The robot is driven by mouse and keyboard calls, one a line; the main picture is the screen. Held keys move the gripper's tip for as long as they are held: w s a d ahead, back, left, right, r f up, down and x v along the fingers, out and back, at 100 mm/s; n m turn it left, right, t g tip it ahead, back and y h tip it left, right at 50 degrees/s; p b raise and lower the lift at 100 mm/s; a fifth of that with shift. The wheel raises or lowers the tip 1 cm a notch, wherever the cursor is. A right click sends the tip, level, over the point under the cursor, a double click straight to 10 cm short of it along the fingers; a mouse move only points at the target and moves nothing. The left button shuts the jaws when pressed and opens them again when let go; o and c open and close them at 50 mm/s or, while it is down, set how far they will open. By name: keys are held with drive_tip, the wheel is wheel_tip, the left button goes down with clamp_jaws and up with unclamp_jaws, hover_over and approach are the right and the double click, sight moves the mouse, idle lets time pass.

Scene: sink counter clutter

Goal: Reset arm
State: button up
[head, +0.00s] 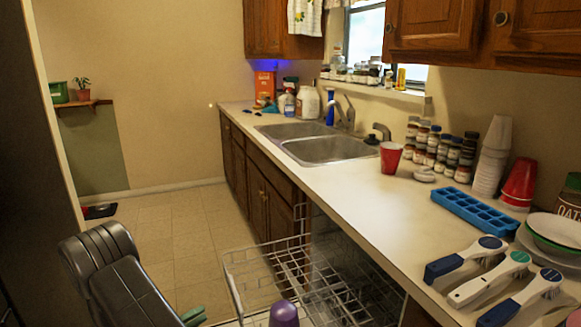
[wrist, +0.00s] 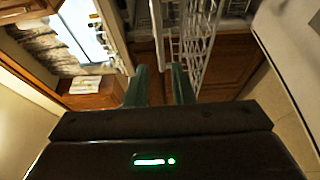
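My gripper (wrist: 160,86) shows in the wrist view as two green fingers standing apart, with nothing seen between them. In the head view my dark arm is at the lower left, and a bit of green (head: 193,316), which looks like a finger, shows at the bottom edge. The rest of the gripper is cut off there. The gripper is in front of the counter, left of the pulled-out wire dish rack (head: 262,262). The wrist view is tilted and shows the rack (wrist: 190,32) beyond the fingers.
A purple item (head: 284,313) stands by the rack's near edge. The counter holds a red cup (head: 390,158), a blue ice tray (head: 480,213), several brushes (head: 490,277), stacked cups and spice jars. The double sink (head: 325,148) is farther back.

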sight(235, 291)
drive_tip(key=x, duration=1.3)
drive_tip(key=shift+d, duration=0.15)
drive_tip(key=shift+w+d+b, duration=0.2)
drive_tip(key=shift+w+d, duration=0.15)
drive_tip(key=shift+d, duration=0.55)
drive_tip(key=shift+w+d+b, duration=0.2)
drive_tip(key=shift+w+d, duration=0.15)
drive_tip(key=shift+d, duration=0.5)
